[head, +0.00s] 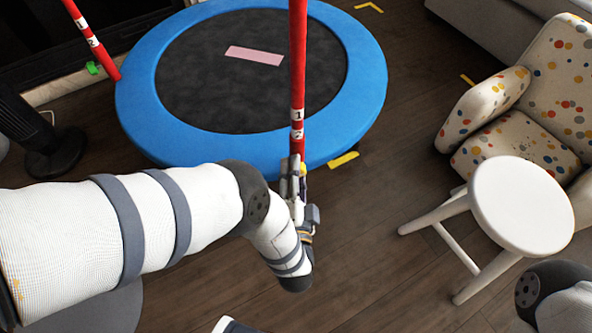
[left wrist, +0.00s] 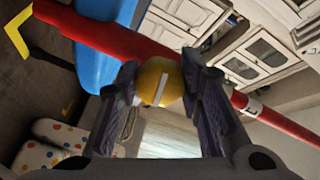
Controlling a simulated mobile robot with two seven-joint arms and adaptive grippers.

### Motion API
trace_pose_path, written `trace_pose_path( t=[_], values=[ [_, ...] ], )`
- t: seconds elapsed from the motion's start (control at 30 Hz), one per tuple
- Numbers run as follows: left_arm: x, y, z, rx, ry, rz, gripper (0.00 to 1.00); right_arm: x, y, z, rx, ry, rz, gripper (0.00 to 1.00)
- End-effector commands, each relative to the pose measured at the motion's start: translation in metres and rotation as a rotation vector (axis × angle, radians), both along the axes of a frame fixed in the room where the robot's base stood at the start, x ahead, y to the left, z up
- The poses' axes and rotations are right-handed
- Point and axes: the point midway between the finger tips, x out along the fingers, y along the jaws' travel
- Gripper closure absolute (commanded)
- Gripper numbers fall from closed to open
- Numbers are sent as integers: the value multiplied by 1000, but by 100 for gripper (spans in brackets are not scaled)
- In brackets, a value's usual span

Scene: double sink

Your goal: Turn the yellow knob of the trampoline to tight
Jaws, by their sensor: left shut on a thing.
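The trampoline (head: 362,80) has a blue padded rim and a dark mat. A red post (head: 298,60) with white bands marked 1 and 2 stands at its near edge. My left gripper (head: 298,178) is low on this post. In the left wrist view, the round yellow knob (left wrist: 152,82), with a pale bar across its face, sits between the two fingers of the left gripper (left wrist: 160,76), which is shut on it. The bar stands nearly upright in that view. In the head view the gripper mostly hides the knob. My right gripper is out of view.
A white round stool (head: 522,205) and a spotted armchair (head: 530,90) stand at the right. A dark round stand (head: 55,155) is left of the trampoline. Wooden floor (head: 375,220) lies clear between gripper and stool.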

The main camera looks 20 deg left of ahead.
Motion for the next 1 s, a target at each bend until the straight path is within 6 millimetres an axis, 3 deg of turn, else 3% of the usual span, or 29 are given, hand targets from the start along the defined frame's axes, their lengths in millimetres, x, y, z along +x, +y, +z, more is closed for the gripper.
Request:
trace_pose_path(
  t=[0.4,1.0],
  values=[
    [3,1,3,186,70,1,95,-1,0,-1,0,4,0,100],
    [2,2,3,222,84,3,95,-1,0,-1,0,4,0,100]
  ],
)
